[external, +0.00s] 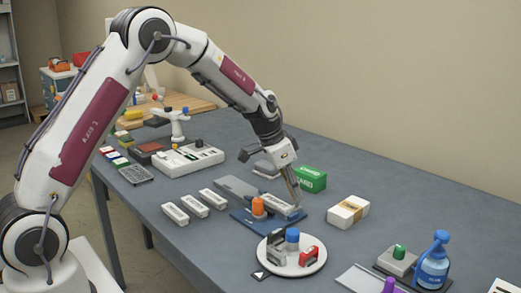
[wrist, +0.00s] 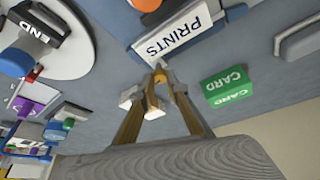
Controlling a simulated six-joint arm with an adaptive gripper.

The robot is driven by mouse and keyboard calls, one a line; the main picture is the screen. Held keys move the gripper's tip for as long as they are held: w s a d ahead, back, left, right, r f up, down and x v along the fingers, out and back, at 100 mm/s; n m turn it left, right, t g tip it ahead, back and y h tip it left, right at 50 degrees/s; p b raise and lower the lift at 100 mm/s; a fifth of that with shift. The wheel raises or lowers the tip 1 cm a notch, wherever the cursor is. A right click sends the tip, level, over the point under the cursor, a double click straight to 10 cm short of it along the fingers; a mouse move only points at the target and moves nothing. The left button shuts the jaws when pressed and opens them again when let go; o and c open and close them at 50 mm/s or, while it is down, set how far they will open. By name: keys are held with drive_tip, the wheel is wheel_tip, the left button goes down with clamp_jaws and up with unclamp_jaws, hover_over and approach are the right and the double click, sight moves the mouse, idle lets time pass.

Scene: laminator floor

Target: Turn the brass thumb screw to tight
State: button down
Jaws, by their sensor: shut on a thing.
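My gripper (external: 296,204) reaches down to the right end of a white label holder (external: 280,202) on a blue base (external: 246,219). In the wrist view the holder's label (wrist: 178,37) reads PRINTS. My gripper's fingertips (wrist: 160,78) meet at the holder's edge, shut on a small brass-coloured piece (wrist: 162,75), which looks like the thumb screw. The fingertips hide most of it, so its turn angle cannot be told. An orange knob (external: 258,207) stands at the holder's left end, partly seen in the wrist view (wrist: 147,3).
A green CARD box (external: 311,178) and a banded white box (external: 348,211) stand close to my gripper. A round white tray (external: 311,267) with stamps is in front. Several white blocks (external: 193,205) lie left. Bare table (external: 400,215) shows at right.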

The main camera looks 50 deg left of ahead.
drive_tip(key=shift+a+f+m+g+h, duration=0.1)
drive_tip(key=shift+m+g+h, duration=0.15)
drive_tip(key=shift+m, duration=0.6)
drive_tip(key=shift+a+m+g+h, duration=0.15)
drive_tip(key=shift+m+h, duration=0.1)
drive_tip(key=shift+m, duration=0.6)
drive_tip(key=shift+w+d+m, duration=0.1)
drive_tip(key=shift+m, duration=0.3)
drive_tip(key=c, duration=2)
unclamp_jaws()
drive_tip(key=shift+o, duration=0.2)
drive_tip(key=shift+r, duration=0.25)
drive_tip(key=v, duration=1.1)
drive_tip(key=shift+a+r, duration=0.25)
drive_tip(key=shift+a, duration=0.05)
